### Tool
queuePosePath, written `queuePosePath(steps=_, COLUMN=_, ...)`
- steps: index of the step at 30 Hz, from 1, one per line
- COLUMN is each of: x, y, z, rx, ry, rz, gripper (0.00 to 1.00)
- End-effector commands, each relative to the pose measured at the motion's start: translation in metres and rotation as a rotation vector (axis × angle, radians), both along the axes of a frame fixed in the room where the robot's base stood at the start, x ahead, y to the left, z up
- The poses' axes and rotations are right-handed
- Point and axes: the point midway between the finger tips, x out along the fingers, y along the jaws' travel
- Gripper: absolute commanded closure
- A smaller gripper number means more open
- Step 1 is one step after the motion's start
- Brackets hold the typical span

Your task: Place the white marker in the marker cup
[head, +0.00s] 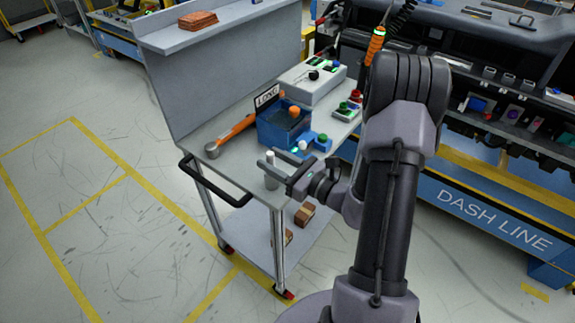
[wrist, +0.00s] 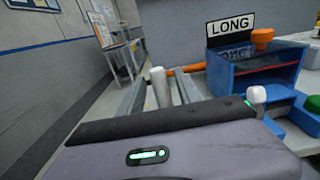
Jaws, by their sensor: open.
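The white marker (head: 271,178) looks like an upright pale cylinder with a white top, near the front corner of the cart's top. In the wrist view the marker (wrist: 160,88) stands between the two fingers of my gripper (head: 267,158). My gripper is open, with a finger on either side of it; I cannot tell whether either touches it. The marker's lower end is hidden in the wrist view. A small silver cup-like piece (head: 212,150) is at the cart's left edge, by an orange bar; I cannot tell whether it is the marker cup.
A blue bin (head: 284,133) with a LONG sign (head: 267,94) stands behind my gripper. A blue block with green and white knobs (head: 317,144) is beside it. A grey box (head: 312,82) is farther back. A black handle (head: 215,182) runs along the cart's front left.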

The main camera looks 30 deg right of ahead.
Motion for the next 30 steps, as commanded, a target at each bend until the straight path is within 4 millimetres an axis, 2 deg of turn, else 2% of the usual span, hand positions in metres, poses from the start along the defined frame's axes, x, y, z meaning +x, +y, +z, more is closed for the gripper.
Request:
queuePosePath(steps=6, x=-0.051, y=-0.02, z=0.002, rx=0.002, ry=0.0, rz=-0.006, gripper=0.59)
queuePosePath(steps=11, x=-0.072, y=-0.027, z=0.001, rx=0.001, ry=-0.001, rz=-0.002, gripper=0.59)
queuePosePath(steps=13, x=-0.073, y=-0.017, z=0.008, rx=-0.02, ry=-0.004, rz=0.042, gripper=0.59)
queuePosePath(steps=14, x=-0.073, y=-0.006, z=0.014, rx=-0.043, ry=-0.007, rz=0.088, gripper=0.59)
queuePosePath(steps=16, x=-0.073, y=0.039, z=0.038, rx=-0.141, ry=-0.016, rz=0.276, gripper=0.59)
queuePosePath(steps=17, x=-0.077, y=0.066, z=0.05, rx=-0.208, ry=-0.018, rz=0.388, gripper=0.59)
queuePosePath(steps=18, x=-0.089, y=0.105, z=0.063, rx=-0.314, ry=-0.019, rz=0.554, gripper=0.59)
queuePosePath(steps=19, x=-0.102, y=0.131, z=0.071, rx=-0.405, ry=-0.018, rz=0.679, gripper=0.59)
queuePosePath(steps=21, x=-0.14, y=0.179, z=0.081, rx=-0.656, ry=-0.017, rz=0.947, gripper=0.59)
queuePosePath(steps=22, x=-0.157, y=0.192, z=0.082, rx=-0.781, ry=-0.02, rz=1.049, gripper=0.59)
queuePosePath(steps=24, x=-0.192, y=0.205, z=0.086, rx=-1.107, ry=-0.039, rz=1.238, gripper=0.59)
queuePosePath(steps=25, x=-0.203, y=0.205, z=0.088, rx=-1.255, ry=-0.055, rz=1.291, gripper=0.59)
queuePosePath(steps=27, x=-0.216, y=0.198, z=0.098, rx=-1.584, ry=-0.112, rz=1.347, gripper=0.59)
queuePosePath(steps=30, x=-0.218, y=0.186, z=0.122, rx=-1.943, ry=-0.206, rz=1.308, gripper=0.59)
